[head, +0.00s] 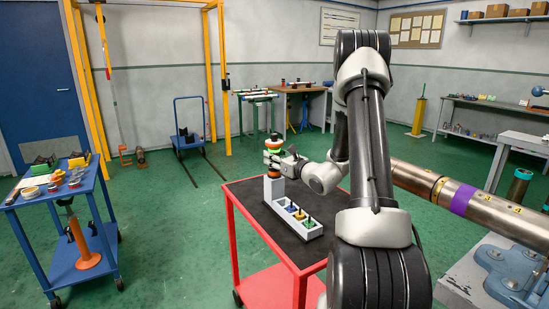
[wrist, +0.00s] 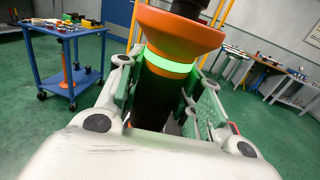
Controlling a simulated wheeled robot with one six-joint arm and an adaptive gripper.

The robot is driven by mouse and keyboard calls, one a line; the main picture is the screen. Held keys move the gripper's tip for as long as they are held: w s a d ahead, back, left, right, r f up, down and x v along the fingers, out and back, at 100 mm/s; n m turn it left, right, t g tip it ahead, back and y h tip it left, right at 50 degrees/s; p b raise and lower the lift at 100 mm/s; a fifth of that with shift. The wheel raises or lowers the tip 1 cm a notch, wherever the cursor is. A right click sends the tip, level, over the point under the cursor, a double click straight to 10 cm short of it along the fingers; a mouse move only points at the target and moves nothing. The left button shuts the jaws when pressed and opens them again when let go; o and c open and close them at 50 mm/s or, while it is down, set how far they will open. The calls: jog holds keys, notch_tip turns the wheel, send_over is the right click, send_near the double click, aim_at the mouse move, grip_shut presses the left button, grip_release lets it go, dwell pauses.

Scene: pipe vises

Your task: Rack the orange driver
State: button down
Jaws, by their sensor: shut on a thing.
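My gripper (head: 270,152) is shut around the orange driver (wrist: 180,30), above the far left part of the red cart. In the wrist view the driver has a flared orange collar, a glowing green band and a black body between the fingers. In the head view its orange and black top (head: 276,138) shows above my gripper, and it looks upright. The light grey rack (head: 307,236) lies on the cart, with blue, yellow and green pieces in its slots. A tall grey block (head: 273,189) stands at its far end under my gripper, with orange just above it; I cannot tell whether they touch.
The red cart (head: 262,240) has a dark top, bare around the rack. A blue trolley (head: 30,200) with small parts stands at left. A thick metal pipe (head: 480,208) with a purple band crosses at right, close to my arm. Green floor lies open between.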

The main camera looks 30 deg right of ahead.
jog(key=c, duration=0.9)
grip_release()
jog(key=shift+f, duration=0.1)
jog(key=s, duration=0.4)
jog(key=s+d, duration=0.1)
jog(key=s, duration=0.3)
jog(key=s+d, duration=0.1)
jog(key=s, duration=0.2)
jog(key=shift+s+d, duration=0.15)
jog(key=shift+s, duration=0.25)
